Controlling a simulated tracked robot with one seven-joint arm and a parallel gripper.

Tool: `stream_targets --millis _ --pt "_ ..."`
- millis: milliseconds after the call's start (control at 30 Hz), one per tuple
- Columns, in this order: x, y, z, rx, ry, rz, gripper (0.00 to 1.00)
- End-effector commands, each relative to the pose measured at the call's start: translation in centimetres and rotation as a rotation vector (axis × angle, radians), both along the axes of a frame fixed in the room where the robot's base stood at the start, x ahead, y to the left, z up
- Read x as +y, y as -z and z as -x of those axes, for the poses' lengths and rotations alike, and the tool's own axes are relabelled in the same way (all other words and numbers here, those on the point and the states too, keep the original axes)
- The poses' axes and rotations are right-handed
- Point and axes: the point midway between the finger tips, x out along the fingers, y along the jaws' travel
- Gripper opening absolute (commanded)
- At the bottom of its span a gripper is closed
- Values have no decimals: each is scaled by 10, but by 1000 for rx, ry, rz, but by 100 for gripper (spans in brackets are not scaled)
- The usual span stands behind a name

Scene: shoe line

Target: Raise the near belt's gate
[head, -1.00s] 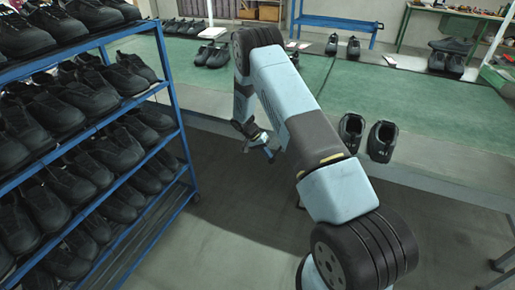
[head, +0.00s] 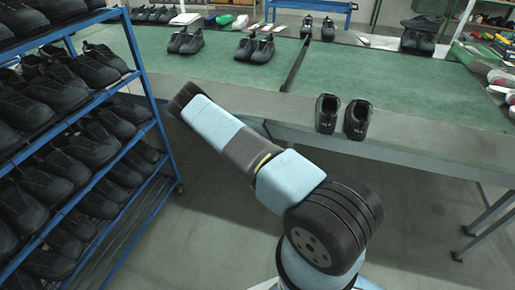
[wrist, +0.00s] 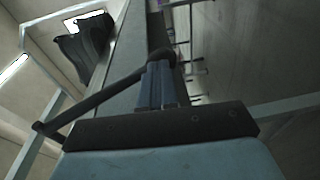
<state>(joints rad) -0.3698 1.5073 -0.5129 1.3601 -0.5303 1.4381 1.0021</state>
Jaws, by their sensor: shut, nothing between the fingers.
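The near belt's green surface (head: 400,95) runs across the head view behind my arm. A thin dark strip (head: 296,65) crosses it, but I cannot tell whether this is the gate. In the head view my arm reaches up and left toward the belt's near edge and hides my gripper. In the wrist view my gripper (wrist: 160,82) shows at the centre, its bluish fingers together and empty. A dark rod (wrist: 95,98) slants from the lower left to beside the fingers; I cannot tell what it belongs to or whether they touch.
Two black shoes (head: 342,117) stand on the belt's near edge, right of my arm. A blue rack (head: 142,90) full of black shoes stands at the left. More shoes (head: 255,48) are on the far side of the belt. Table legs (head: 478,232) stand at lower right.

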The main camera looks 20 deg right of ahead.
Motion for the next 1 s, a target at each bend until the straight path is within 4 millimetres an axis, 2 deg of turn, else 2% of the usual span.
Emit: stream_targets --millis 100,400,1000 --pt "-12 -1 9 62 4 72 0" --pt "-28 -10 22 169 8 198 0" --pt "-37 -16 29 216 14 252 0"
